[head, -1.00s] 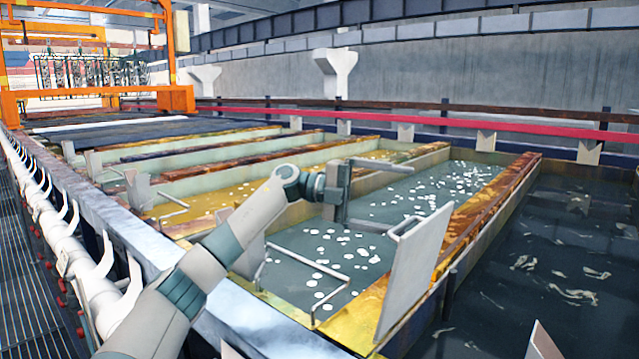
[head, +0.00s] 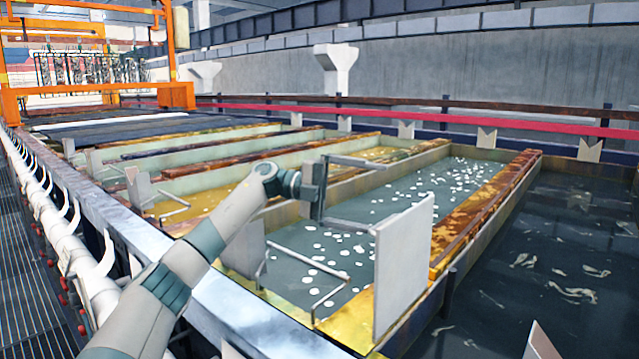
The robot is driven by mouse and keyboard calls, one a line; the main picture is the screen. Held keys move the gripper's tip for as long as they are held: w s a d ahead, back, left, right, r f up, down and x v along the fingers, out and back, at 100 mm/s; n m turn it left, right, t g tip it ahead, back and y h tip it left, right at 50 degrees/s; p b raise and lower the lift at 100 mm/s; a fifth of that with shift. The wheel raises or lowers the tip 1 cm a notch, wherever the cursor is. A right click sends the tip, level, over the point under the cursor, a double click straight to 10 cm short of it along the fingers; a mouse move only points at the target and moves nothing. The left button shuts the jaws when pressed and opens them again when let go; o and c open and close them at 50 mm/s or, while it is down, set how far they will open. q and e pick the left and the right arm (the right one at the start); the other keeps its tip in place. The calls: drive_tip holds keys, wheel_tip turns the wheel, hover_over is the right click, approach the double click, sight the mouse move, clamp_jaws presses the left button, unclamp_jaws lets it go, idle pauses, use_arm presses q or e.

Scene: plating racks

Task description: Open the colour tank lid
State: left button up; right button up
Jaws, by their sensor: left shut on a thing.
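A pale grey flat panel, which I take for the tank lid (head: 405,268), stands nearly upright at the near end of a long tank (head: 450,262) of grey-green liquid with white floating patches. My left gripper (head: 345,195) is over this tank, left of the panel's top. Its lower finger reaches to the panel's top left corner, where a thin handle was visible earlier. It is shut there, but the exact contact is too small to make out. My right gripper is not in view.
Another grey panel (head: 245,248) and a thin bent rod (head: 325,293) stand left of the lid. Yellow-liquid tanks (head: 222,192) lie farther left, and a dark tank (head: 560,270) lies right. Rusty dividers and a metal ledge (head: 225,300) edge the tanks.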

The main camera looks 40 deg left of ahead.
use_arm(q)
drive_tip(key=shift+s+a+r, duration=0.25)
drive_tip(key=shift+a+r, duration=0.25)
drive_tip(key=shift+r, duration=0.15)
drive_tip(key=shift+s+a+r, duration=0.2)
drive_tip(key=shift+a+r, duration=0.3)
drive_tip(key=shift+r, duration=0.1)
drive_tip(key=shift+c, duration=0.5)
drive_tip(key=shift+s+a+r, duration=0.2)
drive_tip(key=shift+s+a, duration=0.05)
drive_tip(key=shift+s, duration=0.3)
drive_tip(key=shift+s+a+r, duration=0.2)
drive_tip(key=shift+s+a, duration=0.05)
drive_tip(key=shift+s, duration=0.3)
drive_tip(key=c, duration=1.3)
drive_tip(key=shift+o, duration=0.2)
drive_tip(key=p+v, duration=0.2)
drive_tip(key=v, duration=0.5)
drive_tip(key=shift+w+f+p, duration=0.25)
drive_tip(key=shift+f+p, duration=0.05)
drive_tip(key=shift+f, duration=0.1)
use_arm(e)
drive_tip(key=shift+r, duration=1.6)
use_arm(q)
drive_tip(key=shift+a, duration=0.1)
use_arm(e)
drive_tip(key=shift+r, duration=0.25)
